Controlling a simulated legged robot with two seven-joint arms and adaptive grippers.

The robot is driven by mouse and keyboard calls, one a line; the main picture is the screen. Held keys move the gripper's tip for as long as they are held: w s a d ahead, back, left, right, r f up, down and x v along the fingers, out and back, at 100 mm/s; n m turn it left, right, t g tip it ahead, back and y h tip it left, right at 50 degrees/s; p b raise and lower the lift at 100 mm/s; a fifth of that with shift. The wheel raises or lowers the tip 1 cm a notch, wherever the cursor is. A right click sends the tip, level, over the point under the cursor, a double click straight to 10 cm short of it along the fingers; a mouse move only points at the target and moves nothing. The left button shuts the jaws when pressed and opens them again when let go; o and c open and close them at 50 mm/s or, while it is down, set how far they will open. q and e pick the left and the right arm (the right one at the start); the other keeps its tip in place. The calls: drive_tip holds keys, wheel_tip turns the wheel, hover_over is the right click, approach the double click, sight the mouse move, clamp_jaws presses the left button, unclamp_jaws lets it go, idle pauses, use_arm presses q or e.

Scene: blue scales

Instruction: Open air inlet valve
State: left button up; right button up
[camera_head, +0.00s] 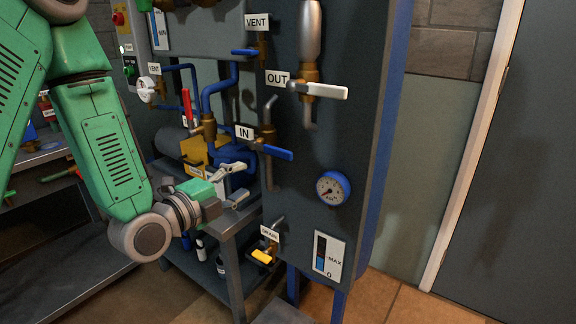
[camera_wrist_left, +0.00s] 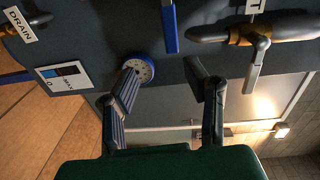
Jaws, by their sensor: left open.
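The IN valve has a blue lever (camera_head: 278,153) on a brass body beside the IN label (camera_head: 244,132), on the dark panel. The lever points right and slightly down. My left gripper (camera_head: 238,184) is open and empty, to the left of the lever and a little below it, apart from it. In the left wrist view, the open fingers (camera_wrist_left: 163,78) face the panel, and the blue lever (camera_wrist_left: 169,26) shows above the gap between them. The IN valve's body is out of that view. My right gripper is in neither view.
The OUT valve's white lever (camera_head: 318,90) is above right. A blue-rimmed gauge (camera_head: 332,188) is below right, and the DRAIN valve's yellow handle (camera_head: 262,256) is below. A red lever (camera_head: 187,103) and blue pipes are at left. A metal cart (camera_head: 229,250) stands under the gripper.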

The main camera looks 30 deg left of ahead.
sight(276, 154)
use_arm(q)
drive_tip(key=shift+t, duration=0.3)
drive_tip(key=w+b, duration=0.1)
drive_tip(key=w, duration=0.3)
drive_tip(key=w+b, duration=0.2)
drive_tip(key=w, duration=0.3)
drive_tip(key=w+r+b, duration=0.1)
drive_tip(key=w, duration=0.4)
drive_tip(key=shift+d+b, duration=0.15)
drive_tip(key=shift+b, duration=0.25)
drive_tip(key=shift+d, duration=0.1)
clamp_jaws()
